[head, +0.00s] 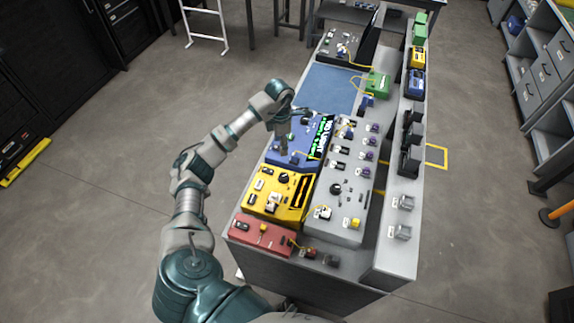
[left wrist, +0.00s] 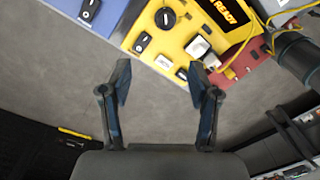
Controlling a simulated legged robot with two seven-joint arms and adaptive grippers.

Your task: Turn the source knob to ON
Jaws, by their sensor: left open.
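My left gripper (head: 290,126) is open and empty above the blue box (head: 303,158), partly covering it. In the left wrist view its fingers stand apart over grey floor, with nothing between them (left wrist: 160,84). The yellow box (head: 268,206) has a round black knob (head: 283,178), which also shows in the left wrist view (left wrist: 165,18), beyond the fingertips and apart from them. Another dark round knob (head: 335,188) sits on the grey panel. No readable label tells which knob is the source knob. My right gripper is out of view.
A red box (head: 258,236) is at the bench's near end. The blue box's display (head: 320,136) reads NO LIGHT; the yellow box's display (left wrist: 222,12) reads READY. A raised shelf (head: 399,230) runs along the right.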

